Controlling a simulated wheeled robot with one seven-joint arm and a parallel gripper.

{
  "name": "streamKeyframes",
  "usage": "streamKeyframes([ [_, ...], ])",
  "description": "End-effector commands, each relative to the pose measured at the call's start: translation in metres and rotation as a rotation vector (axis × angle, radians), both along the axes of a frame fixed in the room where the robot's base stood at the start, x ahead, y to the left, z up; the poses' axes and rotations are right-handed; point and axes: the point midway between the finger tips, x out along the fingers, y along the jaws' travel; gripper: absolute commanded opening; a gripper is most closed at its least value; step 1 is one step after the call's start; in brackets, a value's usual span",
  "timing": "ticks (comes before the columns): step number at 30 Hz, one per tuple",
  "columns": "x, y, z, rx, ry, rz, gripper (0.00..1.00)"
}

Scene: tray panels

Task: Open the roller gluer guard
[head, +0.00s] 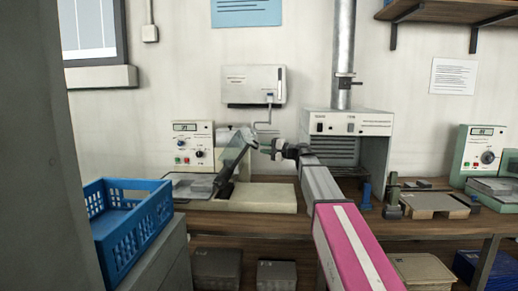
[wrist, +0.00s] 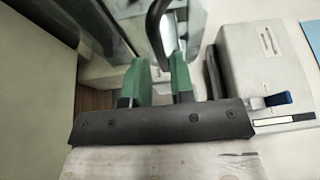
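The roller gluer (head: 262,197) stands on the bench left of centre, a low cream machine. Its guard (head: 231,160) is a clear, dark-edged panel that looks tilted. My gripper (head: 264,146) is at the guard's upper right end. In the wrist view my gripper (wrist: 161,75) has its two green fingers apart. A curved black handle (wrist: 153,22) runs down to the gap between the fingertips. Whether the fingers touch it cannot be told. The glass-like panel (wrist: 105,22) lies to the left of the fingers there. The rollers are not clearly visible.
A control box (head: 192,146) stands behind the gluer at left. A white wall box (head: 253,85) hangs above. A grey vented unit (head: 348,125) with a duct stands right of my gripper. A blue crate (head: 128,222) is at front left. Fixtures (head: 432,205) occupy the bench at right.

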Motion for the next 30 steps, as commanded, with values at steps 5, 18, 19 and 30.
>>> streamKeyframes([
  [5, 0.010, 0.021, 0.001, 0.000, 0.000, 0.001, 0.23],
  [18, 0.013, 0.029, 0.001, 0.000, 0.000, -0.001, 0.23],
  [19, 0.013, 0.029, 0.001, 0.000, 0.000, -0.001, 0.16],
  [30, 0.014, 0.034, 0.007, -0.052, 0.000, 0.003, 0.00],
])
